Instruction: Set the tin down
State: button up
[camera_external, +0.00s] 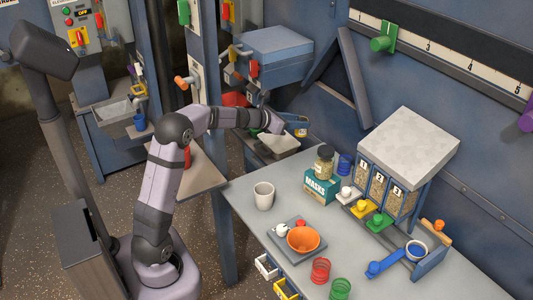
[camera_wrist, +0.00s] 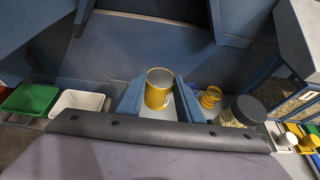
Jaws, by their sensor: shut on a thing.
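A yellow tin (camera_wrist: 158,95), open at the top, stands between the two blue fingers of my gripper (camera_wrist: 160,86) in the wrist view. My gripper is shut on it. A light grey surface shows just below the tin in that view; I cannot tell whether the tin touches it. The tin is small and partly hidden there.
A jar (camera_external: 324,162) stands on a MASKS box (camera_external: 320,188), right of my gripper. Green (camera_wrist: 28,98) and white (camera_wrist: 78,101) bins lie left of the tin, and a yellow object (camera_wrist: 210,97) right.

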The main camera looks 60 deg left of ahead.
jog(key=shift+f+b, duration=0.35)
jog(key=shift+f, duration=7.45)
jog(key=shift+f+b, duration=0.2)
jog(key=shift+b, duration=0.1)
jog(key=o, duration=1)
jog(key=shift+s+r+p, duration=0.1)
jog(key=shift+r+p, duration=0.2)
jog(key=shift+p, duration=0.05)
jog(key=b+v, duration=0.1)
jog(key=v, duration=1)
jog(key=shift+s, duration=0.45)
jog(key=shift+r, duration=0.1)
